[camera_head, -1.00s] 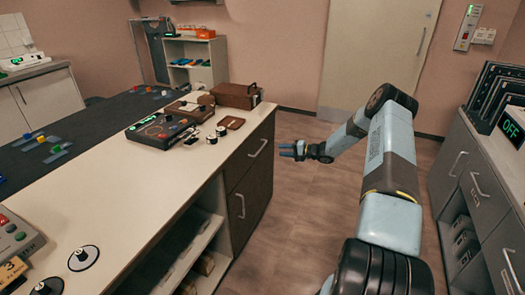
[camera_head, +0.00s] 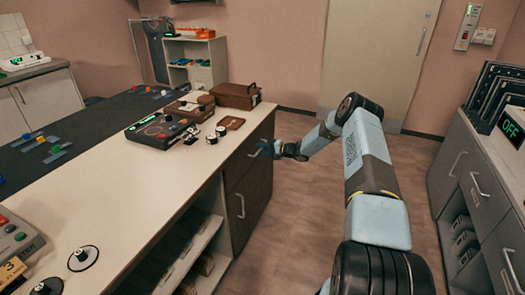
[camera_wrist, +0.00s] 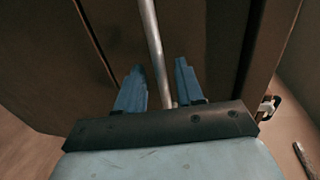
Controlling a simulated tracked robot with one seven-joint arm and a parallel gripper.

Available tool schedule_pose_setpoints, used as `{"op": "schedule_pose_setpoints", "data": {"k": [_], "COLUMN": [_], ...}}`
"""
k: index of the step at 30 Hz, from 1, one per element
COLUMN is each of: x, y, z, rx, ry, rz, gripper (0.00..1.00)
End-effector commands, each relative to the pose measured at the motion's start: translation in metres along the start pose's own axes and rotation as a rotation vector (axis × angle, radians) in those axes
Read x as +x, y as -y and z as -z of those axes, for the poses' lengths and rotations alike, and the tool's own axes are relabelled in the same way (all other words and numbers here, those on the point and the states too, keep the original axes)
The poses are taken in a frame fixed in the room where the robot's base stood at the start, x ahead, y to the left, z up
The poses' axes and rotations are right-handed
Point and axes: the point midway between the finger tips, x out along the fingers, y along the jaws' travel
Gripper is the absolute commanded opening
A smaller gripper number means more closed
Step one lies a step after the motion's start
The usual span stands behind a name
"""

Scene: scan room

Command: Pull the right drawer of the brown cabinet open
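The brown cabinet (camera_head: 256,194) forms the end of the long counter, with two dark brown fronts, each with a metal handle. The upper front (camera_head: 235,174) has a slanted bar handle (camera_head: 254,153), and it looks shut. The lower front has another handle (camera_head: 240,206). My gripper (camera_head: 266,149) is at the upper handle, its blue fingers partly covering the handle's right end. In the wrist view, my gripper (camera_wrist: 160,85) is open, with the handle bar (camera_wrist: 152,38) running between its two fingers. A gap shows beside the bar, so the fingers do not appear closed on it.
The counter top (camera_head: 150,190) carries a control box (camera_head: 160,131), brown cases (camera_head: 236,95) and small knobs. A grey cabinet (camera_head: 480,190) with drawers stands at the right. The floor (camera_head: 310,200) between them is clear.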

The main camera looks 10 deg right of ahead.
Motion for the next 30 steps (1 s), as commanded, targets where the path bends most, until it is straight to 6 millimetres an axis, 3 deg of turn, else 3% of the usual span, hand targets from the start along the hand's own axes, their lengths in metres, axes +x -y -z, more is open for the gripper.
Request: {"op": "schedule_pose_setpoints", "data": {"k": [3,15,30], "x": [0.0000,-0.0001,0.0019], "y": [0.0001,-0.0002,-0.0012], "z": [-0.0001,-0.0002,-0.0024], "rx": [0.000,-0.001,0.000], "ry": [0.000,0.000,0.001], "rz": [0.000,-0.001,-0.003], "gripper": [0.37,0.00,0.00]}}
